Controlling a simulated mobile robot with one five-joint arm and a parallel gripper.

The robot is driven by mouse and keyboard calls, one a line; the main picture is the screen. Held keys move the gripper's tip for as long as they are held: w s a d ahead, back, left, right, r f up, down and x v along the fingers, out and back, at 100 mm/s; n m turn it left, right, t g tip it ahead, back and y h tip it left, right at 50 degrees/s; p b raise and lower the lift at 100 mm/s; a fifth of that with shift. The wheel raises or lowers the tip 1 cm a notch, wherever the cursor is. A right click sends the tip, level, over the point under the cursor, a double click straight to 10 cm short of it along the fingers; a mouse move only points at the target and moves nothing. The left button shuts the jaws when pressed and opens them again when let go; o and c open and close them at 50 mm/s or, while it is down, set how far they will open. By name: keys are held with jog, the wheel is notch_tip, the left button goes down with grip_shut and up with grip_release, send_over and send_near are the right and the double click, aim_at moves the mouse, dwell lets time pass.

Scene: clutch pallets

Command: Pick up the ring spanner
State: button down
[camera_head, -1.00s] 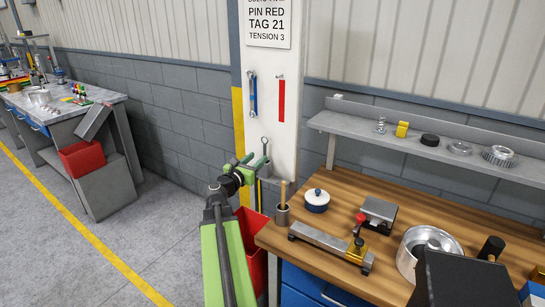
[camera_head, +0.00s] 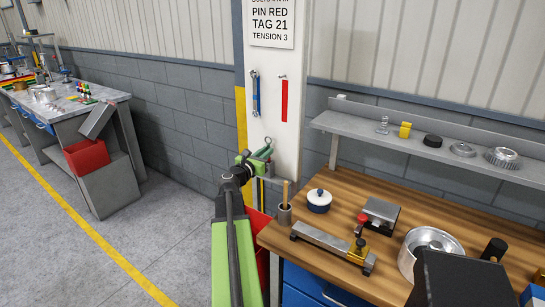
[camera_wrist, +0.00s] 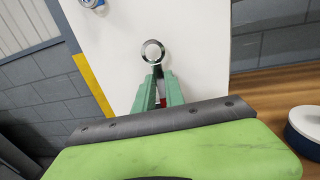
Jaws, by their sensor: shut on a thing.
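The ring spanner (camera_head: 267,139) is at the lower part of the white post, below the blue-handled spanner. In the wrist view its bright round ring end (camera_wrist: 152,45) stands up beyond my fingertips, in front of the white panel. My gripper (camera_head: 265,152) has green fingers and is shut on the spanner just below the ring. In the wrist view the fingertips (camera_wrist: 157,74) close in around its neck. The rest of its shaft is mostly hidden behind the fingers. I cannot tell whether it still touches its hook.
A blue-handled spanner (camera_head: 255,93) and a red strip (camera_head: 283,101) hang higher on the post. A red bin (camera_head: 258,225) stands below my gripper. The wooden bench (camera_head: 330,215) to the right holds a cup with a stick (camera_head: 284,214) and a lidded pot (camera_head: 319,201).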

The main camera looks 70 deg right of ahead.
jog(key=shift+r, duration=0.1)
notch_tip(320, 180, up, 10)
jog(key=p, duration=1)
jog(key=shift+r, duration=0.1)
